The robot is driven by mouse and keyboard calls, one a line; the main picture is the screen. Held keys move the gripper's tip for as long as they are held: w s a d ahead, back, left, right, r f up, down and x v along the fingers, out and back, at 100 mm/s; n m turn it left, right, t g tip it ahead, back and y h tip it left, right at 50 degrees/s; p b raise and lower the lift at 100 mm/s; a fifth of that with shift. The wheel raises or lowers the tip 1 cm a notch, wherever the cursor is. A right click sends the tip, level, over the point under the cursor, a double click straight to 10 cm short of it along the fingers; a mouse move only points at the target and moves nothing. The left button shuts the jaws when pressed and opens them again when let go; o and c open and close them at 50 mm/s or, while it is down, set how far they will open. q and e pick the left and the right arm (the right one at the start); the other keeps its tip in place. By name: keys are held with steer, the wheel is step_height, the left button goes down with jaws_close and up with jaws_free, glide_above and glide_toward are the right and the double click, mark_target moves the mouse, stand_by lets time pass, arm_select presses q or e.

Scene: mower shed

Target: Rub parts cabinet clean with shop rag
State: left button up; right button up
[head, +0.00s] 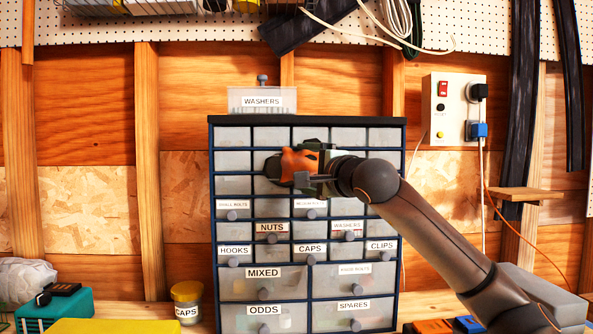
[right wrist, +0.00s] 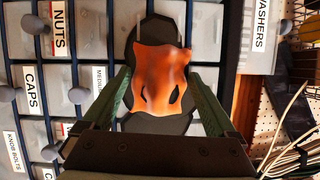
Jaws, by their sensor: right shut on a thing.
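The parts cabinet (head: 301,222) stands upright in the middle of the head view, with a dark blue frame and hazy grey drawers. Several lower drawers carry labels such as NUTS, CAPS and ODDS; the top rows show none. My right gripper (head: 286,164) is shut on the crumpled orange shop rag (head: 302,160), in front of the upper drawers. The rag also shows between the fingers in the right wrist view (right wrist: 161,78). Whether it touches the drawer fronts I cannot tell. My right gripper and arm hide some drawers. My left gripper is not in view.
A clear WASHERS bin (head: 262,101) stands on the cabinet top. A yellow-lidded CAPS jar (head: 187,302) stands left of the cabinet, beside a teal box (head: 62,306). A switch panel (head: 455,110) with plugs and cords is on the wall at right.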

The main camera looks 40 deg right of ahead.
steer(key=shift+s+d+b, duration=0.6)
steer(key=shift+s+d, duration=2.2)
steer(key=shift+d, duration=0.6)
steer(key=shift+w+a+p, duration=0.6)
steer(key=shift+w+a, duration=0.65)
steer(key=shift+a, duration=0.25)
steer(key=shift+w+a+p, duration=0.65)
steer(key=shift+w+a, duration=0.6)
steer(key=shift+a, duration=0.3)
steer(key=shift+w+a+p, duration=0.6)
steer(key=shift+w+a, duration=0.65)
steer(key=shift+a, duration=0.25)
steer(key=shift+w+a+p, duration=0.3)
steer(key=shift+w+a, duration=0.45)
steer(key=shift+s+a+f, duration=0.1)
steer(key=shift+s+a, duration=0.15)
steer(key=b, duration=0.2)
glide_toward(273, 166)
steer(key=shift+w+a, duration=0.65)
steer(key=shift+a, duration=0.25)
